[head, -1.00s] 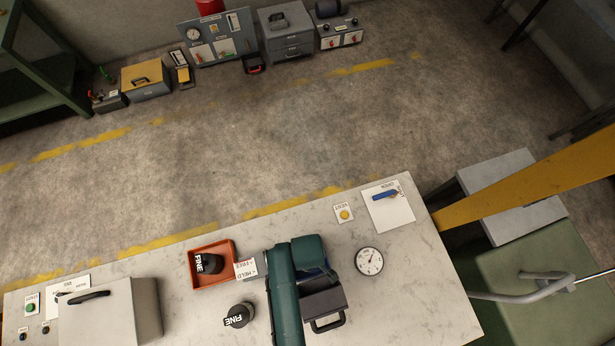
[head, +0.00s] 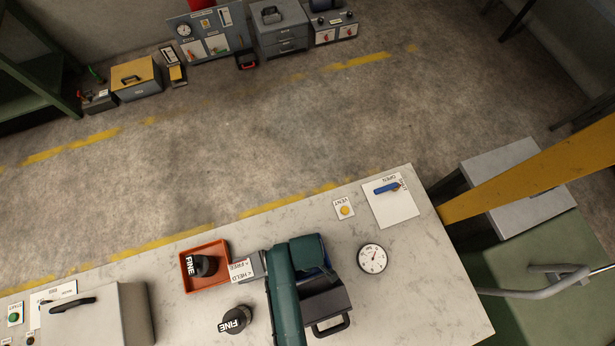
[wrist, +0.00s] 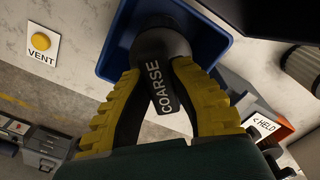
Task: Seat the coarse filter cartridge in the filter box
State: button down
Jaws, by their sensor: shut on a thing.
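My gripper (wrist: 157,105) has yellow ribbed fingers and is shut on the dark coarse cartridge (wrist: 160,52), whose COARSE label faces the wrist camera. The cartridge's far end is over or inside an open blue box (wrist: 213,42); I cannot tell whether it touches the bottom. In the head view, my teal arm covers the gripper and cartridge, and only a sliver of the blue box shows beside it (head: 328,272). A dark grey block with a handle (head: 325,304) stands beside the blue box. I cannot tell whether it is the box's lid.
An orange-red tray (head: 221,284) holds a black FINE cartridge (head: 206,265). Another FINE cartridge (head: 235,319) lies on the bench. A FREE/HELD label (head: 241,271) sits between tray and arm. A ribbed pale cylinder (wrist: 302,66) is nearby. A gauge (head: 372,258) is right of the arm.

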jog(key=shift+f+b, duration=0.3)
jog(key=shift+f, duration=0.25)
jog(key=c, duration=1)
grip_release()
notch_tip(320, 180, up, 12)
jog(key=shift+r, duration=0.1)
